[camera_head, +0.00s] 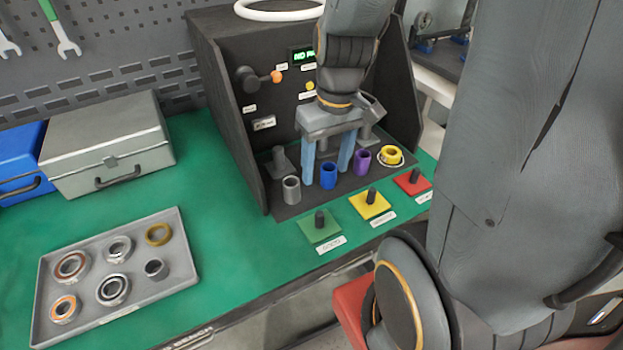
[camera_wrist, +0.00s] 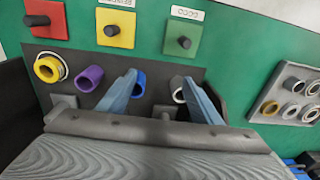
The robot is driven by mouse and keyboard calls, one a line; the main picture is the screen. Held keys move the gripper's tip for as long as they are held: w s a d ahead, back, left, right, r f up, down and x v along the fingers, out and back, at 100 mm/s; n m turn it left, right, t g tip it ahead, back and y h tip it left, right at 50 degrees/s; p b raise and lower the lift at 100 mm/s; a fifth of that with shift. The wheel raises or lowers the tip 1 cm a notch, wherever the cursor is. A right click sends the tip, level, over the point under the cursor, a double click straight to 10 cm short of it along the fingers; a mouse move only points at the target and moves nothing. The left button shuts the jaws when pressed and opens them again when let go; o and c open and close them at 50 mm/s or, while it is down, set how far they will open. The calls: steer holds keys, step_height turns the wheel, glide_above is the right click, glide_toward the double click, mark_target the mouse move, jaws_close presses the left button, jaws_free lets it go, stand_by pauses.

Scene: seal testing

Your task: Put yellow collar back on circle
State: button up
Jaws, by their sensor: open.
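The yellow collar (camera_head: 391,155) stands at the right end of the row of collars on the dark base plate of the test rig. It also shows at the left in the wrist view (camera_wrist: 47,69). A white circle (camera_wrist: 64,66) shows partly around its foot, and the collar looks off-centre on it. My gripper (camera_head: 327,172) is open and empty, fingers pointing down over the middle of the row, left of the yellow collar in the head view. In the wrist view my gripper (camera_wrist: 160,79) has the blue collar (camera_wrist: 140,86) partly hidden behind one finger.
A purple collar (camera_head: 362,159) stands between the blue and yellow ones; a grey collar (camera_head: 291,189) is at the left. Green (camera_head: 320,229), yellow (camera_head: 370,205) and red (camera_head: 412,182) pads with pegs lie in front. A bearing tray (camera_head: 100,319) lies at left.

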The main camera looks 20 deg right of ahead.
steer(key=shift+m+h, duration=0.3)
steer(key=shift+m, duration=0.3)
steer(key=s+a, duration=0.1)
steer(key=a, duration=0.2)
steer(key=s+a, duration=0.1)
steer(key=shift+s+a+f, duration=0.25)
steer(key=shift+s, duration=0.05)
stand_by(0.4)
